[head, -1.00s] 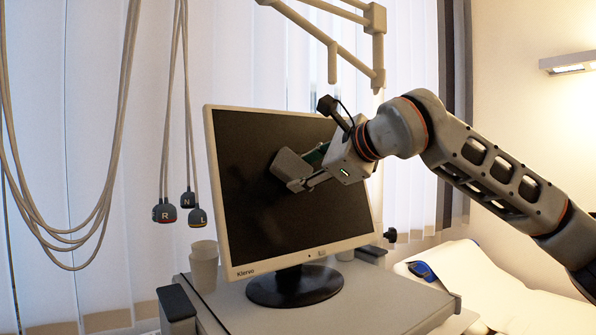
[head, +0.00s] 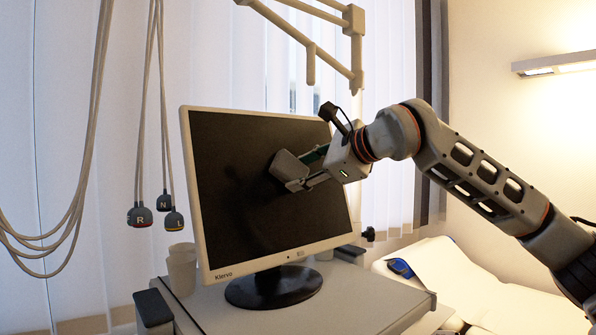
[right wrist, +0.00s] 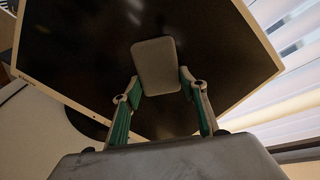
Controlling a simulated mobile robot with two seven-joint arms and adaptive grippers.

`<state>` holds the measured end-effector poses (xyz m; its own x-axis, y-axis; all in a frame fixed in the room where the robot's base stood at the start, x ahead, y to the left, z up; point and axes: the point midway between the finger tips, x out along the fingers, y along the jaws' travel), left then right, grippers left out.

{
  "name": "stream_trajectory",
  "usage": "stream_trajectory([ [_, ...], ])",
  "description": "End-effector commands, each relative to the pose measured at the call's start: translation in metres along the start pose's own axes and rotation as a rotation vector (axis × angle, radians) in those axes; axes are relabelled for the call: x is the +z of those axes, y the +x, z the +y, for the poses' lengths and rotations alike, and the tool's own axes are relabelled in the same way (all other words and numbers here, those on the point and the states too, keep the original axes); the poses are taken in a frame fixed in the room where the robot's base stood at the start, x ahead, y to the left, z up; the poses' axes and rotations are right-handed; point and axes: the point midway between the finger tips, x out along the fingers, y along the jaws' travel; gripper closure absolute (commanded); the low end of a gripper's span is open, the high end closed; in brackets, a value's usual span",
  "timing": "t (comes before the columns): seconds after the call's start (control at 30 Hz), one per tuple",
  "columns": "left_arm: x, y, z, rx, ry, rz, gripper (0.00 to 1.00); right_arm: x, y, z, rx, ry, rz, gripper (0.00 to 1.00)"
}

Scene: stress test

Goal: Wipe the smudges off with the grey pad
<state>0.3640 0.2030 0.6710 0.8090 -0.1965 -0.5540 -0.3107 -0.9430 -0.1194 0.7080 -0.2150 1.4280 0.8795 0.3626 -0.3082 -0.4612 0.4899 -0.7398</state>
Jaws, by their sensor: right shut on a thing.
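The monitor (head: 222,267) has a pale frame and a dark screen, and stands on a round black base. My right gripper (head: 304,174) is shut on the grey pad (head: 290,166), a rounded rectangular block. The pad is in front of the middle right of the screen, touching it or very close; I cannot tell which. In the right wrist view the pad (right wrist: 155,62) sits between the two fingertips with the dark screen behind it. I cannot clearly make out any smudges; a darker patch beside the pad may be its shadow. My left gripper is not in view.
A beige cup (head: 182,272) stands left of the monitor on the grey cart top (head: 365,295). Labelled plugs (head: 140,216) hang on cables at the left. A jointed pale arm (head: 310,42) hangs above. A bed (head: 480,285) with a blue object (head: 400,268) is at the right.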

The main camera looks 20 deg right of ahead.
Motion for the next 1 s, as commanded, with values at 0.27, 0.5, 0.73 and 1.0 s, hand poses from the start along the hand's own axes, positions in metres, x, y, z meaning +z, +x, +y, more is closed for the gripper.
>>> stream_trajectory([
  [0.27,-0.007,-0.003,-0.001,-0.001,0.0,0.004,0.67,-0.017,0.0,-0.014,0.0,0.003,0.002,0.75],
  [0.5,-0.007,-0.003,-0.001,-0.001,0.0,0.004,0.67,-0.016,0.001,-0.013,0.0,0.0,0.0,0.75],
  [0.73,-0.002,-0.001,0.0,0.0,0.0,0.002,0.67,-0.004,0.001,-0.002,-0.001,-0.002,-0.001,0.75],
  [1.0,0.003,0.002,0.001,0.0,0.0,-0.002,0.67,0.01,-0.001,0.009,-0.001,0.0,0.0,0.75],
])
